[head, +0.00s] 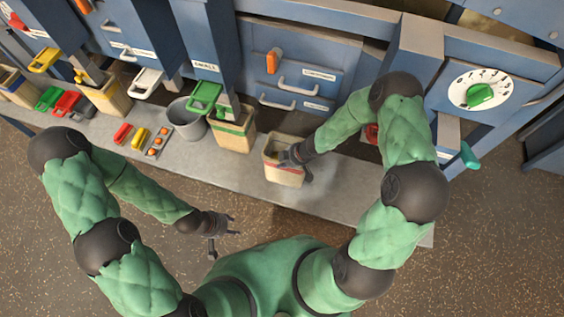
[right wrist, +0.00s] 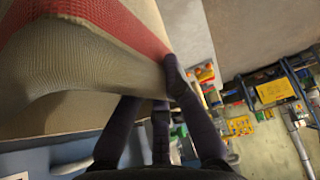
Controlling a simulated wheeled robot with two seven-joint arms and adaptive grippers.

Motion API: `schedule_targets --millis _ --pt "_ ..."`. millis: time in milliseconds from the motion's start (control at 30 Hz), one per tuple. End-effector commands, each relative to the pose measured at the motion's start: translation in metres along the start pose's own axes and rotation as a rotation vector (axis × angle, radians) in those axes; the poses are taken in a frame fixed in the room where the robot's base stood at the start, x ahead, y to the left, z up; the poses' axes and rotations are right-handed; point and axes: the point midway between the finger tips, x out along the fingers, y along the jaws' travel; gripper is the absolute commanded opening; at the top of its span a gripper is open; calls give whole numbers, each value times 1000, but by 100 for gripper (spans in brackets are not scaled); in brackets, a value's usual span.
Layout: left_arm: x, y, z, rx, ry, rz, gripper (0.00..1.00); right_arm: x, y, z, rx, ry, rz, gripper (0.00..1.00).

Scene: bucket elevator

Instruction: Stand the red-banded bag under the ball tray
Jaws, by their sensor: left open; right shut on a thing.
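The red-banded bag (head: 284,175) is a tan, open-topped bag at the bench's front edge, right of centre. In the right wrist view its red band (right wrist: 115,22) crosses the pale woven side close to the camera. My right gripper (head: 298,155) is shut on the bag's upper right side; whether the bag's base touches the bench is unclear. My left gripper (head: 222,236) is open and empty, in front of the bench and away from the bag. A small tray with orange balls (head: 157,142) lies on the bench; I cannot tell whether it is the ball tray.
A grey bucket (head: 187,118) and red and yellow blocks (head: 140,138) are further left. A dial with a green knob (head: 480,93) is at right. The bench front (head: 370,205) is clear at right.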

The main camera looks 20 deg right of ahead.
Motion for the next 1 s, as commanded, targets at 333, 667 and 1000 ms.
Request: schedule_targets --millis 333,667,1000 --pt "10 -4 0 0 0 0 47 12 2 6 -2 4 5 0" --pt "11 -4 0 0 0 0 47 14 0 9 0 0 0 33" --pt "10 -4 0 0 0 0 47 13 0 8 0 0 0 33"
